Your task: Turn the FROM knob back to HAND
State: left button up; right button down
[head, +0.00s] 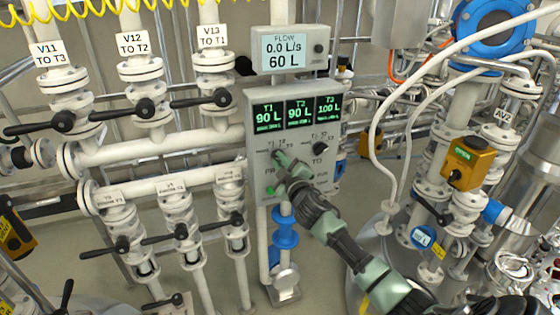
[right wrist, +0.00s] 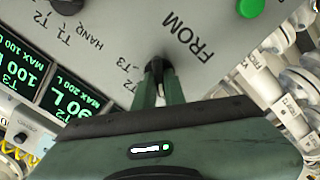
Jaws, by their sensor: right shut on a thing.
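The grey control panel (head: 258,205) stands upright ahead, with a FROM side on the left and a TO side on the right. My right gripper (head: 281,158) reaches up to the FROM side and covers the knob there in the head view. In the right wrist view, the fingers (right wrist: 158,85) are shut on the dark FROM knob (right wrist: 154,66), beside the word FROM. The knob's pointer is mostly hidden, so its setting cannot be told. The black TO knob (head: 320,149) is free on the right. My left gripper is not in view.
A green button (head: 270,190) sits below the FROM knob. Tank displays (head: 299,112) read 90 L, 90 L and 100 L; the flow display (head: 283,50) reads 0.0 L/s, 60 L. Valve levers (head: 64,121) and pipes crowd the left. An orange actuator (head: 468,162) stands right.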

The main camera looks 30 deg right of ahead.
jog(key=shift+f+n, duration=0.1)
jog(key=shift+n, duration=0.8)
jog(key=c, duration=1.5)
grip_release()
jog(key=shift+s, duration=0.15)
jog(key=b+v, duration=0.1)
jog(key=v, duration=0.6)
jog(key=shift+s+a+b, duration=0.15)
jog(key=shift+s+b, duration=0.15)
jog(key=shift+b, duration=0.1)
